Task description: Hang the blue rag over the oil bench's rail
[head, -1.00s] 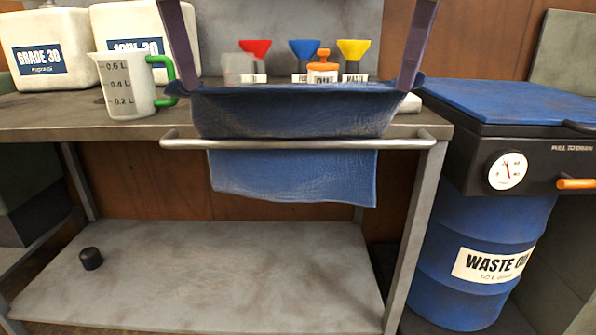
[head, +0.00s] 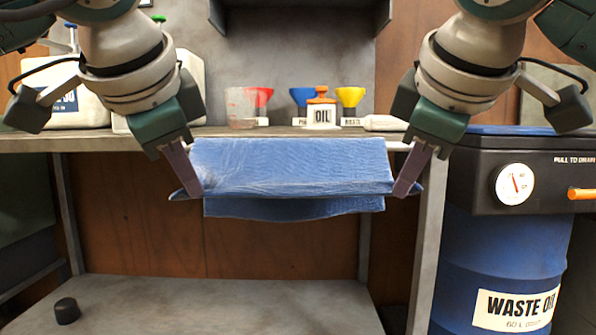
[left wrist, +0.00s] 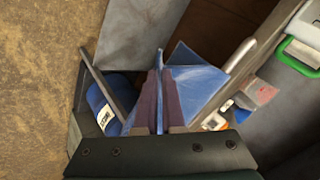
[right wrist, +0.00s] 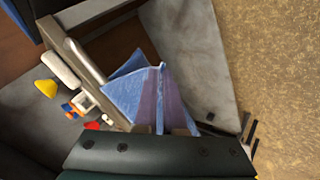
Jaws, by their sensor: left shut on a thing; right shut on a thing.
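The blue rag (head: 290,165) lies over the rail (head: 398,146) at the front of the oil bench (head: 130,143). A near flap hangs in front of the rail and a second layer shows below it. My left gripper (head: 192,192) is shut on the rag's near left corner, and my right gripper (head: 408,190) is shut on its near right corner. Both are below the rail's height, in front of the bench. The rag also shows between the fingers in the left wrist view (left wrist: 195,85) and the right wrist view (right wrist: 125,90). The rag hides most of the rail.
A blue waste oil drum (head: 500,250) stands at the right. A small black cylinder (head: 67,310) sits on the lower shelf.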

